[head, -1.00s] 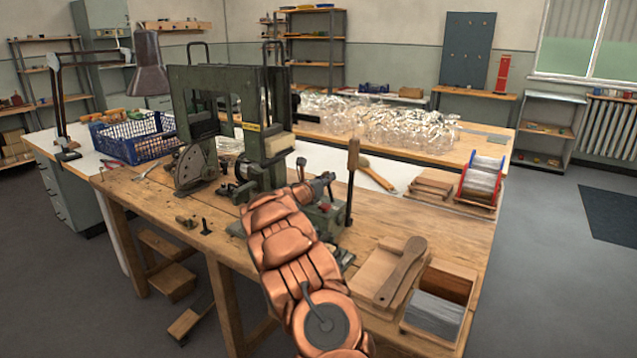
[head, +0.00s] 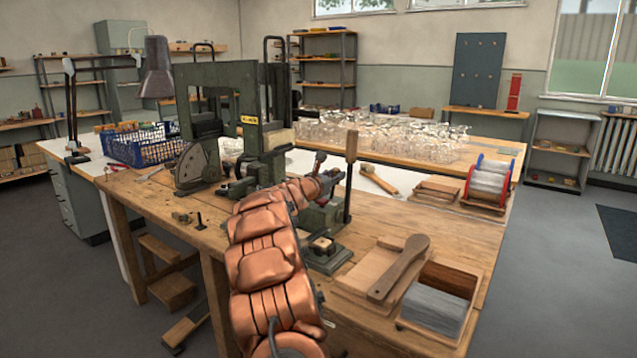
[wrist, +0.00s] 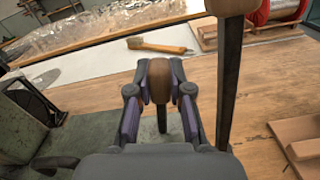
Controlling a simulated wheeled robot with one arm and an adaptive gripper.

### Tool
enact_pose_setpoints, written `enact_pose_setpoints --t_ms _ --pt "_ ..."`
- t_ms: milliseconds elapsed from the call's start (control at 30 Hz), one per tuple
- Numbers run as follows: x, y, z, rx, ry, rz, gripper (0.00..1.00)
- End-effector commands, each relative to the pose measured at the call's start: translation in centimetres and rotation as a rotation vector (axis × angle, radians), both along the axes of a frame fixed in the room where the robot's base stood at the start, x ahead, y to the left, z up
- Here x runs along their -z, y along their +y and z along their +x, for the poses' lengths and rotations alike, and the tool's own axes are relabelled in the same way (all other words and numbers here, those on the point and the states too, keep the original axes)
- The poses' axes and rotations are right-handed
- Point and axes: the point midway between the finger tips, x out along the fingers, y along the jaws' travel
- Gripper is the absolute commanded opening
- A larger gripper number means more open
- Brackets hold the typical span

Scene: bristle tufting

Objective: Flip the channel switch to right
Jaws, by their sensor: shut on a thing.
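A short dark lever with a rounded brown wooden knob (wrist: 158,85), which I take for the channel switch, stands on the green tufting machine (head: 262,172). In the wrist view my gripper (wrist: 159,88) is shut on this knob, one finger on each side. The dark stem shows below the knob and looks nearly upright. In the head view my gripper (head: 328,182) is at the front right of the machine, and my arm hides much of the lever there. A taller lever with a wooden handle (head: 351,146) stands just right of my gripper, close but apart.
A wooden tray (head: 437,302) with dark and grey bristles and a paddle (head: 400,268) lie at the front right. Wire spools (head: 488,182) and a brush (head: 380,180) lie behind. A blue crate (head: 150,146) stands at the left. Bare bench lies between the brush and the paddle.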

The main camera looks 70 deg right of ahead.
Motion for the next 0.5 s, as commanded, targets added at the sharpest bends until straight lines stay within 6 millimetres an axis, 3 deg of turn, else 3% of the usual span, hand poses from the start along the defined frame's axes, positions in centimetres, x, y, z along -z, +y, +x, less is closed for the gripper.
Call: enact_pose_setpoints --t_ms 133,467,500 --pt "0.09 -0.22 -0.92 0.01 -0.014 -0.003 0.0" --pt "0.01 -0.23 -0.96 0.011 -0.016 -0.003 0.0" --pt "0.0 -0.23 -0.95 0.011 -0.016 -0.003 0.2"
